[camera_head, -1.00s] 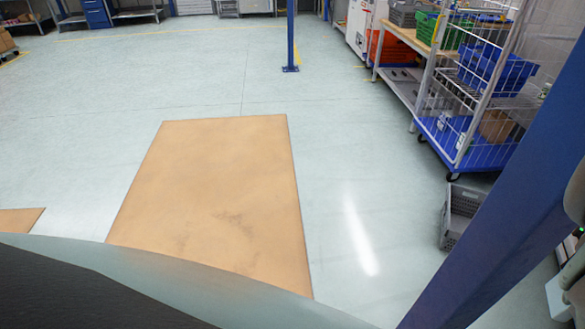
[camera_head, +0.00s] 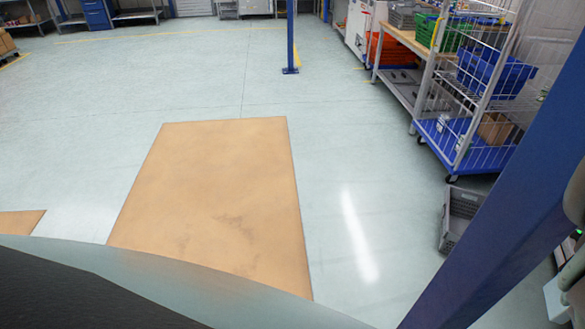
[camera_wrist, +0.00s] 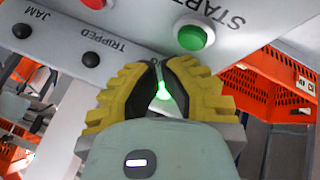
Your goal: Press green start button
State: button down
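The round green button (camera_wrist: 191,38) sits on a light grey panel (camera_wrist: 140,25) at the top of the wrist view, beside the word START. My gripper (camera_wrist: 156,64) has yellow ribbed fingers with dark inner pads, and their tips come together just below and left of the green button in the picture. The fingers look shut with nothing held. A gap shows between the tips and the button in the picture, but I cannot tell the distance in depth. A small green glow shows between the fingers. The button and gripper do not show in the head view.
Black knobs marked TRIPPED (camera_wrist: 90,60) and JAM (camera_wrist: 23,31) and a red button (camera_wrist: 95,4) are on the same panel. Orange totes (camera_wrist: 255,90) stand behind. In the head view, a blue post (camera_head: 490,230) and wire cart (camera_head: 470,140) stand right; the floor left is open.

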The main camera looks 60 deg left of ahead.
notch_tip(320, 180, up, 5)
jog(key=p, duration=0.2)
jog(key=shift+w+f+p, duration=0.1)
jog(key=shift+p, duration=0.3)
dwell(0.6)
